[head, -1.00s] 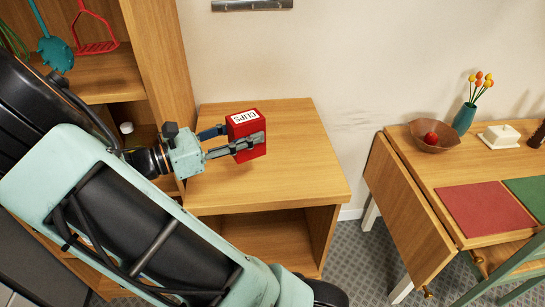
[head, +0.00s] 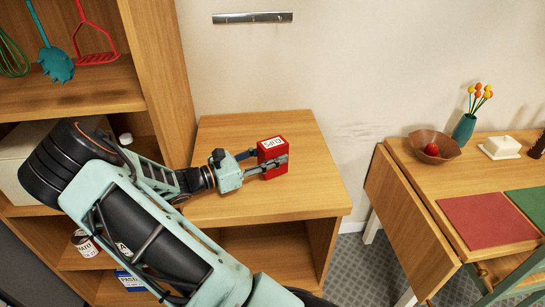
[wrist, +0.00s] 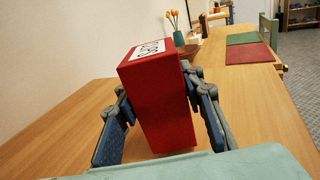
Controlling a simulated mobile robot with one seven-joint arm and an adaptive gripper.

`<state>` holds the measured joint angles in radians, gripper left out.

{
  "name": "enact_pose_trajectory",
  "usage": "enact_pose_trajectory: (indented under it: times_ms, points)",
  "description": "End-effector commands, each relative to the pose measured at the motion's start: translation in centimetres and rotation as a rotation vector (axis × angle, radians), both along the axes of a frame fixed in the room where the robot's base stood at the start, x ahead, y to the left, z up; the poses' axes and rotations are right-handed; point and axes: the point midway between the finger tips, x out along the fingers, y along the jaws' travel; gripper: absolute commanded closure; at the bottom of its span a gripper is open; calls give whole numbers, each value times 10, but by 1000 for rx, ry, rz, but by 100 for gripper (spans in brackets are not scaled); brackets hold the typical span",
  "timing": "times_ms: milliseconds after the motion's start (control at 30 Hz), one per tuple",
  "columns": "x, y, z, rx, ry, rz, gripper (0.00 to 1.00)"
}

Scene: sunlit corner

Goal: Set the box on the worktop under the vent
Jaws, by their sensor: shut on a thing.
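The red box (head: 273,158) has a white label reading CLIPS on its top. My gripper (head: 270,165) is shut on it, with one finger on each side. The grey metal vent (head: 252,18) is a narrow strip on the wall above the worktop, roughly in line with the box.
A tall wooden shelf unit (head: 165,70) with utensils adjoins the worktop on the left. To the right, past a floor gap, a drop-leaf table (head: 425,190) holds a bowl (head: 433,147), a teal vase (head: 464,128) and mats. The worktop around the box is clear.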

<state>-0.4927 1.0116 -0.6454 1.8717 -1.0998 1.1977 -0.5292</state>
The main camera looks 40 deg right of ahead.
Motion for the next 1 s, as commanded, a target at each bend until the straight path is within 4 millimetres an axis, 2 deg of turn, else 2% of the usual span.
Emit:
enact_pose_trajectory:
  times_ms: [367, 400, 567, 867, 1000]
  points:
    - [0, 0, -7, 0, -1, -1, 94]
    - [0, 0, -9, 1, -1, 0, 63]
    - [0, 0, -8, 1, -1, -1, 47]
    - [0, 0, -5, 1, -2, -1, 47]
    - [3, 14, -6, 3, -3, 2, 47]
